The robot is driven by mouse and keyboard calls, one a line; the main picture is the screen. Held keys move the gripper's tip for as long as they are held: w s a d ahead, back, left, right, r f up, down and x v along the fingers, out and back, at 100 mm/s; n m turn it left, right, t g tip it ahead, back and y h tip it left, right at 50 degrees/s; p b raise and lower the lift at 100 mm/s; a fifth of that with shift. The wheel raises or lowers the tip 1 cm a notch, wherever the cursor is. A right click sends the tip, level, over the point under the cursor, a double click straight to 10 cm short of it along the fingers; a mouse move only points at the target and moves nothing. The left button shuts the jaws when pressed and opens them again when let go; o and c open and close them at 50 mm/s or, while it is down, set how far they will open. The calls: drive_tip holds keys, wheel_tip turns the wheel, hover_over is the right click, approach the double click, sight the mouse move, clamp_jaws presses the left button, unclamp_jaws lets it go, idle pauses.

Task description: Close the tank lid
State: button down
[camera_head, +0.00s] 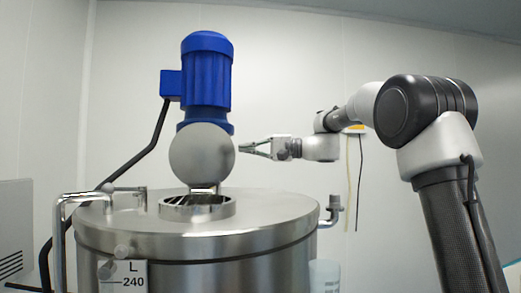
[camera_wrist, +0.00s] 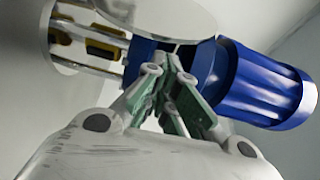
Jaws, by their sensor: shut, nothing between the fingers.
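The tank (camera_head: 265,225) is a large steel cylinder with a round opening (camera_head: 197,208) in its top. The lid (camera_head: 202,157) is a round grey disc standing upright, tilted open at the back of the opening. In the wrist view the lid (camera_wrist: 165,14) fills the top middle, cut off by the frame edge. My gripper (camera_head: 241,149) is shut and empty, its fingertips at the right edge of the lid. In the wrist view the fingers (camera_wrist: 172,58) are together just below the lid's rim. I cannot tell whether they touch it.
A blue motor (camera_head: 207,75) stands behind the lid; it also shows in the wrist view (camera_wrist: 250,85). A bent pipe (camera_head: 70,215) is at the tank's left and a small fitting (camera_head: 334,208) at its right. The air right of the motor, above the tank, is free.

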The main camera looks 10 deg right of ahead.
drive_tip(key=shift+x, duration=1.25)
drive_tip(key=shift+s, duration=0.1)
drive_tip(key=s+f+n+g+y, duration=0.1)
drive_tip(key=s+f+n+y, duration=0.2)
drive_tip(key=s+n, duration=0.8)
drive_tip(key=shift+s+a+f+n+g+y, duration=0.3)
drive_tip(key=shift+s+f+g, duration=0.1)
drive_tip(key=shift+s+f, duration=0.9)
drive_tip(key=shift+d+f, duration=0.1)
